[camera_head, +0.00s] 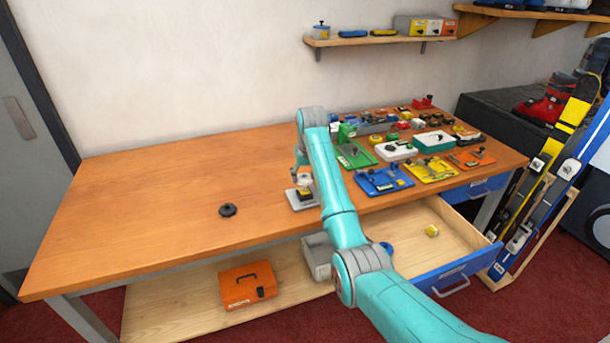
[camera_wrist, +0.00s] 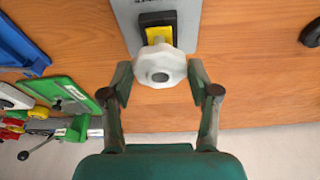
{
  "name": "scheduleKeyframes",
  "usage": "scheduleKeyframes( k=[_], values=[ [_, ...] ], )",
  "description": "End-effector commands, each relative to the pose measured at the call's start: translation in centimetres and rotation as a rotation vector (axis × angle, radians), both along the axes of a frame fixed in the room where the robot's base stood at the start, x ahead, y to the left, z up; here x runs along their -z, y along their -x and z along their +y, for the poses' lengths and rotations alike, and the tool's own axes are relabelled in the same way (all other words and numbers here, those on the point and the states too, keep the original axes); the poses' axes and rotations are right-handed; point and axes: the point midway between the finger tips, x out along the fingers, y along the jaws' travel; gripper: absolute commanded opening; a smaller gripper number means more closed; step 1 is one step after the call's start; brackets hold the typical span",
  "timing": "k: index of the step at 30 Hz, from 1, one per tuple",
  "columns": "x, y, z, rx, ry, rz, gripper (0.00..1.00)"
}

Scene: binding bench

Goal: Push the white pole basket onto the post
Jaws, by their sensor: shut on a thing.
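The white pole basket (camera_wrist: 172,75) is a white, lobed round piece with a grey centre. My gripper (camera_wrist: 160,84) has a finger on each side of it and is shut on it. In the head view my gripper (camera_head: 302,176) is low over the front part of the bench. Just beyond the basket in the wrist view is a black and yellow block (camera_wrist: 158,33) on a grey plate (camera_wrist: 128,14). The plate also shows in the head view (camera_head: 297,204). I cannot make out the post; the basket or the gripper may hide it.
A black round piece (camera_head: 228,210) lies on the bench (camera_head: 150,195) left of the plate. The bench's left side is otherwise clear. Green (camera_head: 354,155), blue (camera_head: 384,181) and yellow (camera_head: 430,170) boards crowd the right side. A drawer (camera_head: 400,222) stands open below.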

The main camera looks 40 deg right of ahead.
Motion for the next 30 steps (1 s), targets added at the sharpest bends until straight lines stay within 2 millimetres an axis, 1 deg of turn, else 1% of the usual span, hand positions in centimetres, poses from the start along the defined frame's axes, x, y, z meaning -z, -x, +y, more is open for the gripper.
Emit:
scheduleKeyframes(
  k=[30],
  values=[
    [2.2, 0.0, 0.0, 0.0, 0.0, 0.0, 0.34]
  ],
)
